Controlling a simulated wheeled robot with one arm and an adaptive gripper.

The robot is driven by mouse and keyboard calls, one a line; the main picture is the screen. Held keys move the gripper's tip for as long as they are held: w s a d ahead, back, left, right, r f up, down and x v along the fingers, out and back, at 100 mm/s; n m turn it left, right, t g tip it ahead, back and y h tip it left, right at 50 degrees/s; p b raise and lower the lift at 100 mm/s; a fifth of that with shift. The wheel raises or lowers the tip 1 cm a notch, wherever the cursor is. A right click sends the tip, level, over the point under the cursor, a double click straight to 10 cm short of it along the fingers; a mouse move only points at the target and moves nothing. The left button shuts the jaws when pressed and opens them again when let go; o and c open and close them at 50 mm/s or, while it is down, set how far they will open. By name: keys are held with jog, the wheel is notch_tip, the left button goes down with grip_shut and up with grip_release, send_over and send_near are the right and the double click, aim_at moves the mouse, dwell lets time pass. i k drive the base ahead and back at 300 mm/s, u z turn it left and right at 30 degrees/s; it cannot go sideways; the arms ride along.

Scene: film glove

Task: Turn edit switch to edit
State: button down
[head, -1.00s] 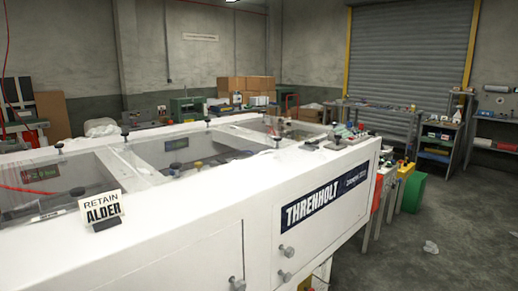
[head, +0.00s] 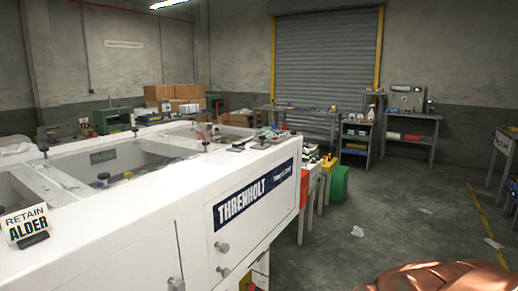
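I cannot pick out the edit switch in the head view. A long white machine (head: 150,222) marked THRENHOLT fills the left side. Small coloured parts (head: 276,131) sit on its far end, too small to tell apart. Red, yellow and green units (head: 318,180) stand beside that end; any switches on them are too small to read. My gripper is not in view. An orange-brown rounded shape, partly cut off, shows at the bottom right; I cannot tell what it is.
A RETAIN ALDER sign (head: 25,226) stands on the machine's near left. Grey concrete floor (head: 395,215) lies open to the right, with crumpled scraps (head: 357,231) and a yellow line. Shelves (head: 358,140) and a workbench (head: 412,125) stand by the back wall and shutter.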

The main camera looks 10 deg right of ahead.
aim_at(261, 138)
jog(key=z, duration=0.2)
jog(key=k, duration=0.85)
jog(key=z, duration=1)
jog(key=i, duration=1.75)
jog(key=u, duration=0.8)
jog(key=i, duration=1.2)
jog(key=u, duration=1.6)
jog(key=i, duration=0.65)
jog(key=u, duration=0.5)
